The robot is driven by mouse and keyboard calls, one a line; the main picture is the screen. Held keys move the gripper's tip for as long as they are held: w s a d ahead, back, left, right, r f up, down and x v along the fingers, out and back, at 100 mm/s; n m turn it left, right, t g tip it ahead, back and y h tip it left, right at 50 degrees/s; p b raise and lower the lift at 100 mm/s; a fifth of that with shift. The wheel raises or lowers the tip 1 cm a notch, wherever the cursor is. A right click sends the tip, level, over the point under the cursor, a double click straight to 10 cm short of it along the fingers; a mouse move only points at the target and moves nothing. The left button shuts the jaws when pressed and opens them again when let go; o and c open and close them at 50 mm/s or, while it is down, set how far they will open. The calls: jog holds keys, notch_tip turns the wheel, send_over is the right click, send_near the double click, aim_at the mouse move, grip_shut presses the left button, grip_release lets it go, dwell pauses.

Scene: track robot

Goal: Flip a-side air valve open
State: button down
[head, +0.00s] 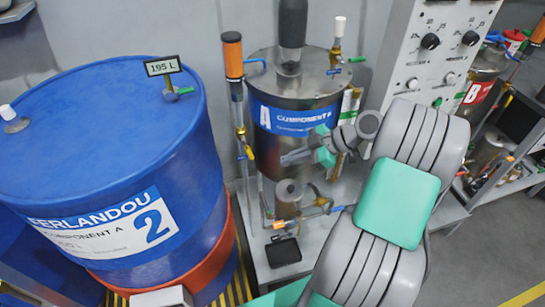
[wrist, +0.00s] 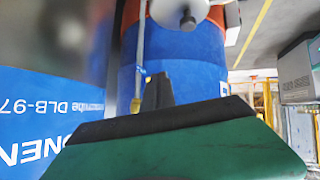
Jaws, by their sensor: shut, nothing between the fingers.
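The metal A tank (head: 297,155) with a blue label stands in the middle of the head view. I cannot tell which is the a-side air valve. My gripper (head: 286,159) points left in front of the tank, below its label, apart from these handles. In the wrist view my gripper's dark fingertips (wrist: 158,92) are together and empty.
A large blue drum (head: 90,110) with an orange lower part fills the left. An orange-topped vertical pipe (head: 233,58) stands between drum and tank. A grey control panel (head: 425,55) is at the upper right. A small pump (head: 288,200) and piping sit below my gripper.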

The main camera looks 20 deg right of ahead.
jog(key=d, duration=0.1)
jog(key=s+d, duration=0.1)
jog(key=d, duration=0.1)
jog(key=s+d, duration=0.1)
jog(key=shift+s+d+f, duration=0.15)
jog(key=shift+s+d, duration=0.05)
jog(key=shift+d, duration=0.1)
jog(key=shift+a, duration=0.1)
